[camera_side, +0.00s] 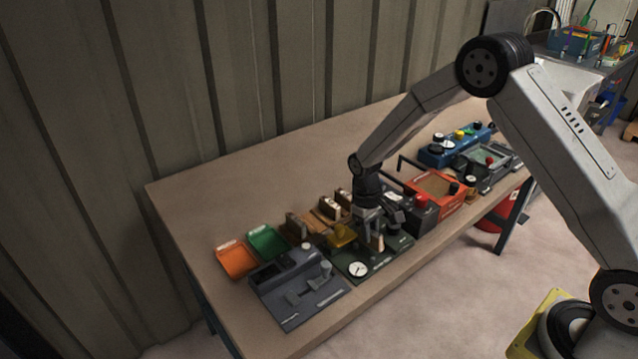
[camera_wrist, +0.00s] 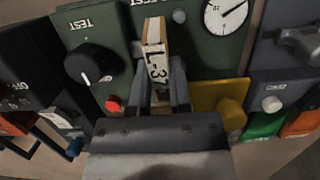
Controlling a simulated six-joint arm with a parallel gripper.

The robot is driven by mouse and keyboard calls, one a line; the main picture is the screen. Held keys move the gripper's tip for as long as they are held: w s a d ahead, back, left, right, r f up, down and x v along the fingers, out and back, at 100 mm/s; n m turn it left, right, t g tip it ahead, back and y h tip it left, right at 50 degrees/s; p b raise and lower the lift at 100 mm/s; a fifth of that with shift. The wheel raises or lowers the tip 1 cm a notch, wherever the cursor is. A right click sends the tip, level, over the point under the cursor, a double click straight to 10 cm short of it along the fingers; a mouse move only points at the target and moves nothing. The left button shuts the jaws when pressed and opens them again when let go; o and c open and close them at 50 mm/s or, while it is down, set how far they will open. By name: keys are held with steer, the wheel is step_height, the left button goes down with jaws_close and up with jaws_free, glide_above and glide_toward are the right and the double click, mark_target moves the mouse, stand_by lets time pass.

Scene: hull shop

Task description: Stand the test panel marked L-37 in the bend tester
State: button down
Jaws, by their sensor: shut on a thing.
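The test panel (camera_wrist: 156,50), a narrow tan strip with a white label reading L-3 and a partly hidden last character, is between the fingers of my gripper (camera_wrist: 160,92) in the wrist view. In the side view my gripper (camera_side: 372,226) points down over the green tester, and the panel (camera_side: 377,242) shows upright below it. The green tester (camera_wrist: 200,60) bears the word TEST, a black knob, a red button and a white dial; its dial face (camera_side: 357,268) shows at the front. I cannot tell whether the panel's lower end touches the tester.
A yellow part (camera_side: 341,235) sits close beside my gripper. Wooden holders with more panels (camera_side: 328,207) stand behind. A grey device (camera_side: 298,288), green tray (camera_side: 267,243) and orange tray (camera_side: 236,261) lie left. A red-orange box (camera_side: 437,190) is right. The bench's back left is clear.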

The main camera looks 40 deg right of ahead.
steer(key=shift+f, duration=0.5)
stand_by(0.6)
steer(key=shift+c, duration=2.4)
jaws_free()
steer(key=shift+r, duration=0.1)
steer(key=v, duration=0.7)
steer(key=shift+r, duration=0.35)
